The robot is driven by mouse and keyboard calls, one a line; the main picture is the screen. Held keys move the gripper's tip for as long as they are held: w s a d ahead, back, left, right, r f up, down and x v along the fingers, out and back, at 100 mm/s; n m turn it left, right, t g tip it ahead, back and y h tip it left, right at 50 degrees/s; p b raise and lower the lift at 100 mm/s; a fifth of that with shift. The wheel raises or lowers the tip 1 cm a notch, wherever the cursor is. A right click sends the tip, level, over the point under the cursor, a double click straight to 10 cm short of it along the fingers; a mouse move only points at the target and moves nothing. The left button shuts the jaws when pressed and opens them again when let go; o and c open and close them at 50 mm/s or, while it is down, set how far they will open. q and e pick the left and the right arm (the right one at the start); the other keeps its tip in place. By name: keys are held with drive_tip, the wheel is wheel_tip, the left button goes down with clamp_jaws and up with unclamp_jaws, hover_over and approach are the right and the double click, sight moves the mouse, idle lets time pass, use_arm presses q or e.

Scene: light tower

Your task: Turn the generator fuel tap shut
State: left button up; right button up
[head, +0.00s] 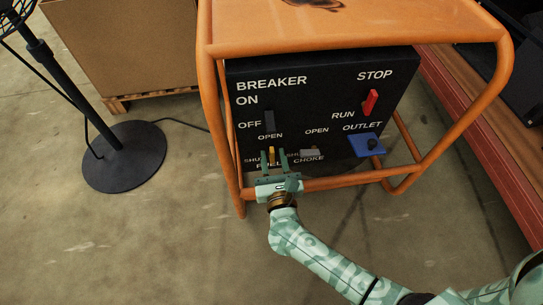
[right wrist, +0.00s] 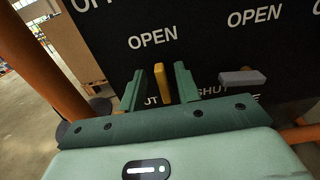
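The fuel tap is a small yellow lever (head: 271,156) low on the left of the generator's black panel (head: 320,88). In the right wrist view the yellow lever (right wrist: 162,83) stands nearly upright below the word OPEN, with a partly hidden SHUT label at its lower left. My right gripper (head: 274,154) is at the panel's lower left with its fingers toward the panel. In the right wrist view its green fingers (right wrist: 160,86) are apart, one on each side of the lever, with gaps visible. My left gripper is not in view.
A grey choke lever (right wrist: 242,77) sits right of the tap. A dark breaker lever (head: 269,121), red run/stop switch (head: 370,102) and blue outlet (head: 366,145) share the panel. An orange tube frame (head: 222,130) surrounds it. A black stand base (head: 124,157) is left.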

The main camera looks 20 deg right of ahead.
drive_tip(key=shift+w+d, duration=0.1)
drive_tip(key=shift+w, duration=0.3)
clamp_jaws()
